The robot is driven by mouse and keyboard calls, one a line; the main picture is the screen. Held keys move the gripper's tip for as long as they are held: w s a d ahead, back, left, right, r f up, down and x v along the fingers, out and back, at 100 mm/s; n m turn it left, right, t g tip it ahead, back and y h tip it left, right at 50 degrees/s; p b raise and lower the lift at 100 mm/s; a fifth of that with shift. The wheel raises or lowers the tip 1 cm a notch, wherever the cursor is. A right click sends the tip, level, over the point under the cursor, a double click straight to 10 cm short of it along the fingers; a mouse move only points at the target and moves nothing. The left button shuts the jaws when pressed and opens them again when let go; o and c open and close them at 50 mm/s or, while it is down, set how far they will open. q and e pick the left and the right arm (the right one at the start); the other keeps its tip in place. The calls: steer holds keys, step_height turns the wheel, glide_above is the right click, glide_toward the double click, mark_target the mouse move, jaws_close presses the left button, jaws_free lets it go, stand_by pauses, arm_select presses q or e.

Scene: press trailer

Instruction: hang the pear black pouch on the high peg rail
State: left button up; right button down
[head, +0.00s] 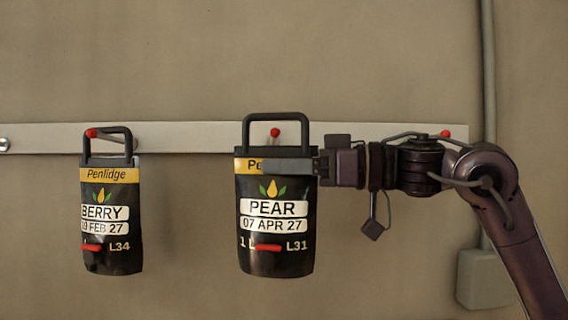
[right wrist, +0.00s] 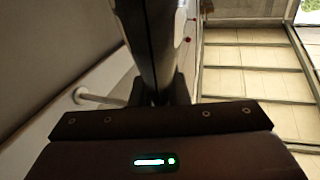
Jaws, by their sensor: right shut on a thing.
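The pear black pouch (head: 275,225) hangs upright in the head view, with a yellow band, a PEAR label and a dark loop handle (head: 276,118). My right gripper (head: 290,167) comes in from the right and is shut on the pouch's upper part, just below the handle. The red tip of a peg (head: 275,132) shows inside the handle's opening; I cannot tell whether the loop is around the peg or in front of it. The pale peg rail (head: 190,137) runs behind. In the right wrist view the dark pouch (right wrist: 150,45) is between the fingers. My left gripper is out of view.
A BERRY pouch (head: 110,225) hangs at the left by its handle at another red-tipped peg (head: 91,133). A further red peg tip (head: 446,134) shows above my right arm. A grey box (head: 484,278) and conduit are on the wall at the right.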

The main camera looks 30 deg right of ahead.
steer(key=shift+w+d+r+p, duration=0.15)
steer(key=shift+w+d+p, duration=0.2)
steer(key=shift+w, duration=0.45)
steer(key=shift+w+d+r+p, duration=0.1)
steer(key=shift+w+d+p, duration=0.25)
steer(key=shift+w, duration=0.4)
steer(key=shift+d, duration=0.1)
steer(key=shift+w+d+f+b, duration=0.2)
steer(key=shift+w+f+b, duration=0.15)
steer(key=shift+f+b, duration=0.3)
stand_by(0.5)
steer(key=c, duration=1.3)
jaws_free()
steer(key=shift+s+a+f, duration=0.1)
steer(key=shift+s+d+f, duration=0.1)
steer(key=shift+d+f, duration=0.25)
steer(key=shift+d, duration=0.05)
steer(key=b+v, duration=0.1)
steer(key=v, duration=0.1)
steer(key=b+v, duration=0.1)
steer(key=v, duration=0.1)
steer(key=b+v, duration=0.1)
steer(key=v, duration=0.2)
steer(key=shift+s+r, duration=0.15)
steer(key=shift+r, duration=0.15)
